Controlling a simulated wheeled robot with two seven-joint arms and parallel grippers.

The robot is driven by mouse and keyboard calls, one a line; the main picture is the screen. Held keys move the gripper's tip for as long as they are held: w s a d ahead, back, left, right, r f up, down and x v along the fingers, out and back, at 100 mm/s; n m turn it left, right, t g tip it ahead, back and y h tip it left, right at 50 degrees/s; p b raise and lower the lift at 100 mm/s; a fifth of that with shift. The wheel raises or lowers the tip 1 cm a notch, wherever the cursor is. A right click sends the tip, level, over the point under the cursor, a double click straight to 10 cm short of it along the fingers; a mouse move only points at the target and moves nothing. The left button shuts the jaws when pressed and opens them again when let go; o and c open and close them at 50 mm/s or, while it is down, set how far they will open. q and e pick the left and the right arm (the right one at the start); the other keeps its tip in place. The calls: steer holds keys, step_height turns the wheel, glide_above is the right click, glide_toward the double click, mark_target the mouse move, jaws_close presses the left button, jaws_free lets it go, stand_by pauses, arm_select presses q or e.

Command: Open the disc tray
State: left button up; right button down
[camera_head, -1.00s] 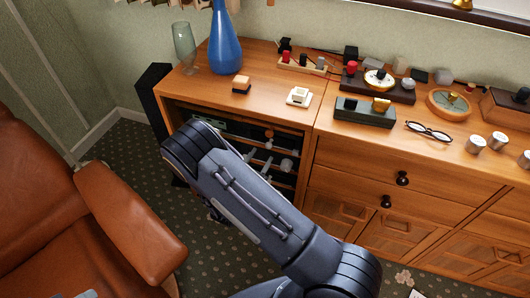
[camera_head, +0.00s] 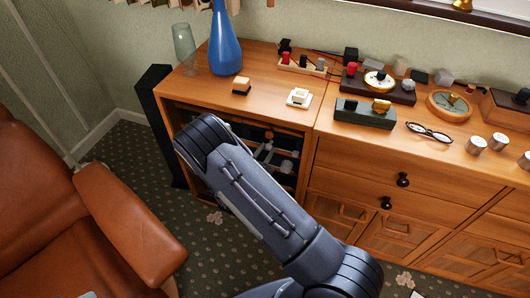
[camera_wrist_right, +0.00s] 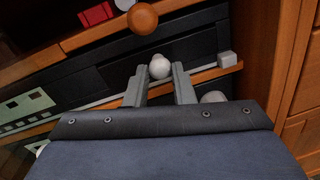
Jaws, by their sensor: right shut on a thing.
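The open bay of the wooden cabinet (camera_head: 243,112) holds dark units with pale knobs (camera_head: 284,165), partly hidden by my right arm in the head view. In the right wrist view, my right gripper (camera_wrist_right: 160,72) has its two grey fingers on either side of a round pale knob (camera_wrist_right: 159,65), shut on it. The knob stands in front of a dark panel (camera_wrist_right: 120,72). I cannot tell which panel is the disc tray or how far it is out. My left gripper is not in view.
An orange round knob (camera_wrist_right: 142,18), a pale cube knob (camera_wrist_right: 227,59) and another pale knob (camera_wrist_right: 214,97) are near the fingers. A blue vase (camera_head: 225,45) and a glass (camera_head: 184,45) stand on top. A brown armchair (camera_head: 125,220) is at left.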

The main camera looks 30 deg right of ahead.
steer(key=s+d+v, duration=0.1)
steer(key=s+v, duration=0.1)
steer(key=v, duration=1.7)
steer(key=shift+b, duration=0.45)
steer(key=shift+s, duration=0.1)
steer(key=c, duration=1.2)
jaws_free()
steer(key=shift+c, duration=0.2)
steer(key=v, duration=0.7)
steer(key=shift+s+a, duration=0.25)
steer(key=shift+a, duration=0.1)
